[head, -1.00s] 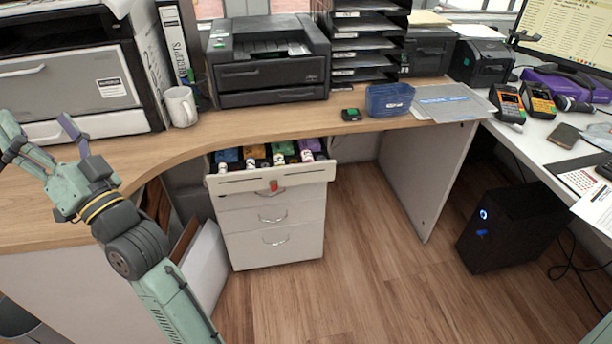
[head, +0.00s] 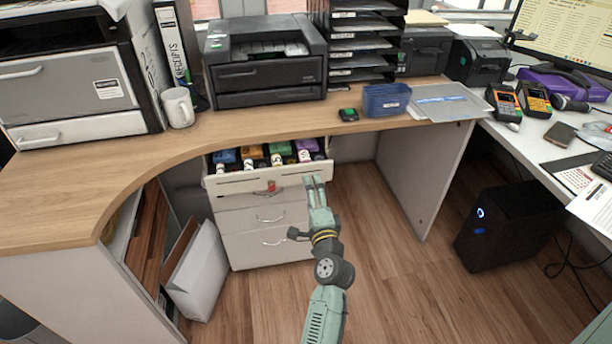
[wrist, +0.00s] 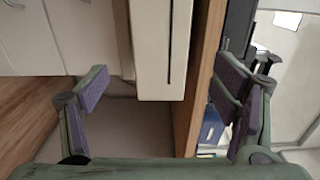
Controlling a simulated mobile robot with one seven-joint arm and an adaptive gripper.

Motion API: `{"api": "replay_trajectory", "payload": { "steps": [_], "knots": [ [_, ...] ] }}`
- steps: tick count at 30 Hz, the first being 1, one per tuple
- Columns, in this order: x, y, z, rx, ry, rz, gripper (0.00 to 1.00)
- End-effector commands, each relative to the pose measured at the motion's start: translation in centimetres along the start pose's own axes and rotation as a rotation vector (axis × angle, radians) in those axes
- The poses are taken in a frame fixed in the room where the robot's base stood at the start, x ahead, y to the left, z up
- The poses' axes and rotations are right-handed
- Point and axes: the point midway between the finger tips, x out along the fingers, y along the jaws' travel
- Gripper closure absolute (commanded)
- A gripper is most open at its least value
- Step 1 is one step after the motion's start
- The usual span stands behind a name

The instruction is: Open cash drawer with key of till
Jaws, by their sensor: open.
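The cash drawer (head: 232,184) is the top drawer of a pale cabinet under the wooden desk. It stands partly open, with bundles of coloured notes showing inside. A red key (head: 271,186) sits at its front. My gripper (head: 304,207) is open and empty in front of the drawer's right end. In the wrist view, my gripper (wrist: 165,90) has its fingers spread wide, and the pale drawer front (wrist: 150,60) with its dark slot appears between and beyond them. I see no contact. The key does not show in the wrist view.
The wooden desk edge (wrist: 202,75) runs close by the right finger in the wrist view. Two closed drawers (head: 262,218) lie below the cash drawer. A white box (head: 197,275) leans at the left. A black computer tower (head: 508,228) stands right. The floor between is clear.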

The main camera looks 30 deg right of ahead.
Motion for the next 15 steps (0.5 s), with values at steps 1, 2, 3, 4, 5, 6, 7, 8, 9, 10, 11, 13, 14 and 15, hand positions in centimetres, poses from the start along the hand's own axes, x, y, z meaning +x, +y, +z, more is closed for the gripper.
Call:
{"api": "replay_trajectory", "payload": {
  "steps": [1,2,3,4,5,6,7,8,9,10,11,13,14,15],
  "knots": [
    [1.2,-0.3,0.0,0.0,-0.001,-0.002,0.19],
    [1.8,-0.3,0.0,-0.001,-0.001,-0.002,0.19],
    [2.6,-0.3,0.0,-0.001,-0.001,-0.002,0.19],
    [3.1,-0.3,0.0,-0.001,-0.001,-0.001,0.19],
    [3.7,-0.3,0.0,-0.001,-0.001,-0.001,0.19],
    [4.3,-0.2,0.0,0.0,-0.001,-0.001,0.19],
    [4.8,-0.3,0.1,-0.001,0.0,-0.002,0.19],
    [5.2,-0.2,0.1,-0.001,0.0,-0.002,0.19],
    [5.7,-0.2,0.1,-0.002,-0.001,-0.002,0.19],
    [6.1,-0.2,0.1,-0.002,-0.001,-0.001,0.19],
    [6.4,-0.2,0.1,-0.002,-0.001,-0.001,0.19],
    [6.8,-0.1,0.1,-0.002,-0.001,0.0,0.19],
    [7.0,-0.1,0.1,-0.002,-0.001,0.0,0.19],
    [7.1,-0.1,0.1,-0.002,0.0,-0.001,0.19]
  ]
}}
